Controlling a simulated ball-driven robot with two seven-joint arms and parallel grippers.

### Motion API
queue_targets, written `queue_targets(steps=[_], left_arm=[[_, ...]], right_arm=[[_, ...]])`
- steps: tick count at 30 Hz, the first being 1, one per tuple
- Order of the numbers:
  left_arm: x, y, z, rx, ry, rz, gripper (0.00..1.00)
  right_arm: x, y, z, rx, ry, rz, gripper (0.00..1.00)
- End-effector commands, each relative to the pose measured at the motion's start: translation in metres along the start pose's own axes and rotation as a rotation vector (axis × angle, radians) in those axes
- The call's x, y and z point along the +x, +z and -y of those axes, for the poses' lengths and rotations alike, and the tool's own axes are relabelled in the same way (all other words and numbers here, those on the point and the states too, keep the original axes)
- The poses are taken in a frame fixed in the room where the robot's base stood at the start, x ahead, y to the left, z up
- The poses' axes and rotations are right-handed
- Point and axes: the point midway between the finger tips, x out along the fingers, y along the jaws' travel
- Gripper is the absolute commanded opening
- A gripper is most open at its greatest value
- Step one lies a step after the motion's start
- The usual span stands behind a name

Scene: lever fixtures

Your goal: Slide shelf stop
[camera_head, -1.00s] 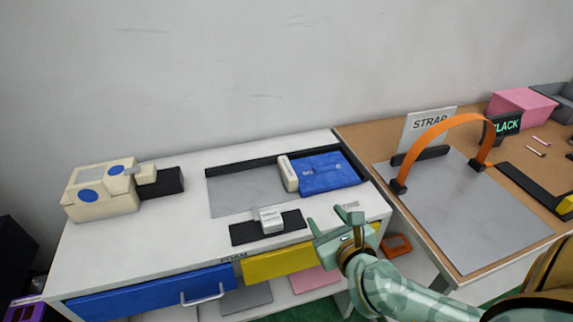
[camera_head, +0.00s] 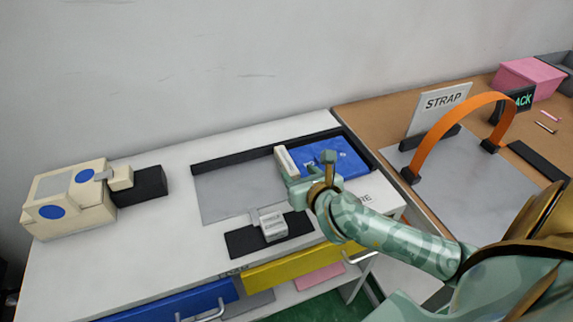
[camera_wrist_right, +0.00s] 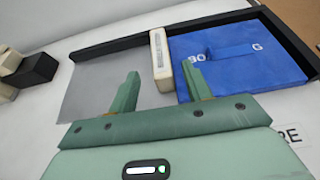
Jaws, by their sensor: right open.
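The shelf stop looks to be the cream upright block (camera_head: 287,159) between a grey plate and a blue box (camera_head: 309,155). It also shows in the right wrist view (camera_wrist_right: 160,45), standing against the left side of the blue box (camera_wrist_right: 240,60). My right gripper (camera_head: 306,163) is open over the near part of the blue box and the block. In the wrist view its fingers (camera_wrist_right: 160,75) point at the block, one on each side of its line. The right finger overlaps the blue box. Contact cannot be told. My left gripper is not in view.
A black-edged grey plate (camera_head: 235,190) lies left of the block, with clear room. A white-topped lever on a black base (camera_head: 245,241) stands in front. A cream fixture (camera_head: 70,200) is at left. An orange strap arch (camera_head: 455,120) stands at right.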

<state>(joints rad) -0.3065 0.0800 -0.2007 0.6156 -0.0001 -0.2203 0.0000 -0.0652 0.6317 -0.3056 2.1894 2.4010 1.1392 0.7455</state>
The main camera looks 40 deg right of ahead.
Motion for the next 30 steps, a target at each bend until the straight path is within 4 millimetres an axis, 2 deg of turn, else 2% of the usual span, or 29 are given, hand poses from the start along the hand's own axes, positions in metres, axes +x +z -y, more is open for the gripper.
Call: queue_targets(steps=[1,3,9,15,23,28,30], left_arm=[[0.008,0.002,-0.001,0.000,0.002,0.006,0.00],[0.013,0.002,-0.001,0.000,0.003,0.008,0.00],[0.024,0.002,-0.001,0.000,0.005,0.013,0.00],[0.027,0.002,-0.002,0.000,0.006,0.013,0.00],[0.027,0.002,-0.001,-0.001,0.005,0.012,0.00],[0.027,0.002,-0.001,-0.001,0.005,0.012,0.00],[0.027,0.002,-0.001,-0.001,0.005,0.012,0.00]], right_arm=[[0.016,-0.004,0.000,-0.002,-0.002,0.000,0.49],[0.033,-0.003,0.000,-0.001,-0.001,0.001,0.49],[0.068,-0.003,0.000,-0.001,0.000,0.000,0.49],[0.081,-0.001,0.000,0.000,0.001,0.000,0.49],[0.081,0.000,0.000,0.000,0.001,0.001,0.49],[0.081,0.000,0.000,0.000,0.001,0.001,0.02],[0.081,0.000,0.000,0.000,0.001,0.001,0.00]])
